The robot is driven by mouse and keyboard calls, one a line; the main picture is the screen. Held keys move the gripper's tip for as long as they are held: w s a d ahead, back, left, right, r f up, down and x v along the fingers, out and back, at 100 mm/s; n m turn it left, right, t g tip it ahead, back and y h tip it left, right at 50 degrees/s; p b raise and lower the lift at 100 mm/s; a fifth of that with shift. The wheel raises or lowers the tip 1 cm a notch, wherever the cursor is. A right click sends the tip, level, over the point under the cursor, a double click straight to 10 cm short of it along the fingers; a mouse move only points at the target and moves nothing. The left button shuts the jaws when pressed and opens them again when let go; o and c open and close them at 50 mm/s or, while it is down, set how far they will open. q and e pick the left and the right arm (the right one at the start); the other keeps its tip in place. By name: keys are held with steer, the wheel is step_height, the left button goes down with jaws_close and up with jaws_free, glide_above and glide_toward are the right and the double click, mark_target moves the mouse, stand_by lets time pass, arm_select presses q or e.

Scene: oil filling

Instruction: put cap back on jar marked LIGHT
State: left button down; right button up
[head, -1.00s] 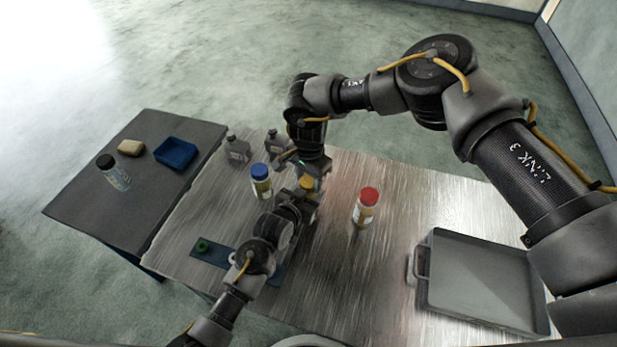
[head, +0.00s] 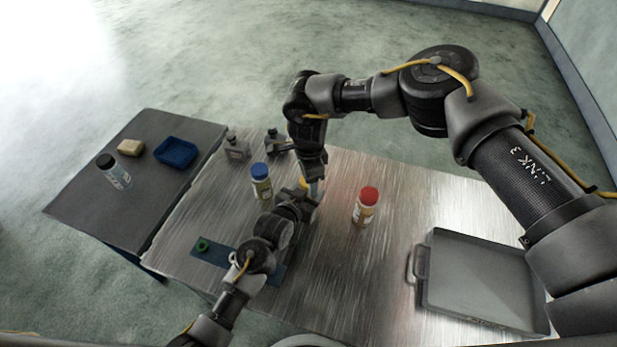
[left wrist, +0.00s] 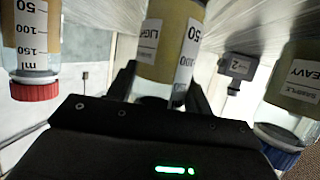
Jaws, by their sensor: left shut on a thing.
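The jar marked LIGHT (left wrist: 165,45) stands between the dark fingers of my left gripper (left wrist: 160,92) in the left wrist view, which shows things upside down. My left gripper is shut on it. Its mouth is hidden behind the gripper body. In the head view my left gripper (head: 302,200) is at mid-table, with only a small yellow patch of what it holds showing. My right gripper (head: 313,183) points down close above that spot. Its fingers are too small and covered to show whether they hold a cap.
A blue-capped jar (head: 261,182), marked HEAVY in the wrist view, stands to the left. A red-capped jar (head: 366,206) stands to the right. A blue strip (head: 215,256) bears a green ring (head: 203,245). A grey tray (head: 480,285) lies at right.

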steer(key=shift+o, duration=0.5)
steer(key=shift+r, duration=2.3)
steer(key=shift+n+t+h, duration=0.3)
steer(key=shift+n+t, duration=0.3)
steer(key=shift+n, duration=0.3)
steer(key=r, duration=0.1)
steer(key=w+r, duration=0.1)
steer(key=w+d+r, duration=0.1)
steer(key=r, duration=0.1)
steer(key=shift+w, duration=0.25)
steer(key=shift+c, duration=0.4)
steer(key=shift+s+r+n, duration=0.15)
steer(key=shift+s+n, duration=0.1)
steer(key=shift+n, duration=0.65)
steer(key=s+n, duration=0.1)
steer(key=s+a+n+g, duration=0.1)
steer(key=shift+f+n, duration=0.4)
steer(key=shift+f, duration=0.1)
